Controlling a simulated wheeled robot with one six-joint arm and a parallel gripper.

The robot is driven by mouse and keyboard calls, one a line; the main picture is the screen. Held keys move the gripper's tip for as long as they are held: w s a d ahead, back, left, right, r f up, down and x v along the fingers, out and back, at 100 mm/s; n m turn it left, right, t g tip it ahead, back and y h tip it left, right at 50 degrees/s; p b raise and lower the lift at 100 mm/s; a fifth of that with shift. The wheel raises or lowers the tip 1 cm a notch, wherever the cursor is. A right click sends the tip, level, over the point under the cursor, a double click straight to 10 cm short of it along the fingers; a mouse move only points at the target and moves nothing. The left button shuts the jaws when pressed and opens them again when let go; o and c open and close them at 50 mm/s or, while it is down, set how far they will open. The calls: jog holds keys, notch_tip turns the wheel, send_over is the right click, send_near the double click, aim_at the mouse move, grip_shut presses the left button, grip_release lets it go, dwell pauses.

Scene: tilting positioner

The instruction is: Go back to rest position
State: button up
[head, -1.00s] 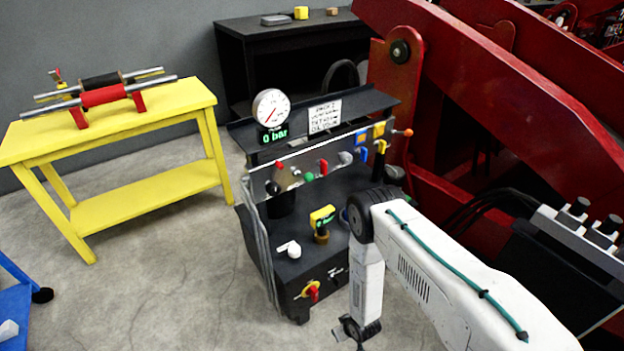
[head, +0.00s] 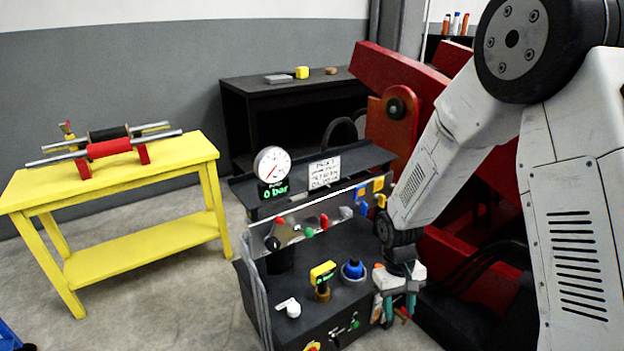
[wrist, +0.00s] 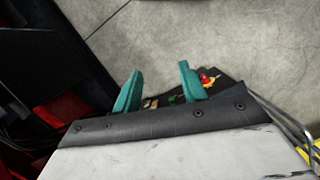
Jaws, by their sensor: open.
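My gripper (head: 399,308) points down at the right front corner of the black control cart (head: 300,331) in the head view. Its teal fingers are apart, with nothing seen between them. A red and yellow knob (wrist: 210,79) shows beyond the right finger. Whether the gripper touches the cart cannot be told.
The cart carries a gauge (head: 272,164), a 0 bar display, coloured valves and a blue knob (head: 353,269). A red machine (head: 385,75) stands behind my arm. A yellow table (head: 150,225) with rollers stands left. Concrete floor between table and cart is clear.

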jog(key=s+d+r+m+t, duration=0.1)
jog(key=s+d+r+t, duration=0.1)
jog(key=s+r, duration=0.9)
jog(key=s+d+r+m+t+y, duration=0.1)
jog(key=s+d+r, duration=0.3)
jog(key=s+r, duration=0.7)
notch_tip(320, 180, up, 8)
jog(key=shift+d+r+m+t, duration=0.15)
jog(key=shift+m+t, duration=0.25)
jog(key=shift+t, duration=0.3)
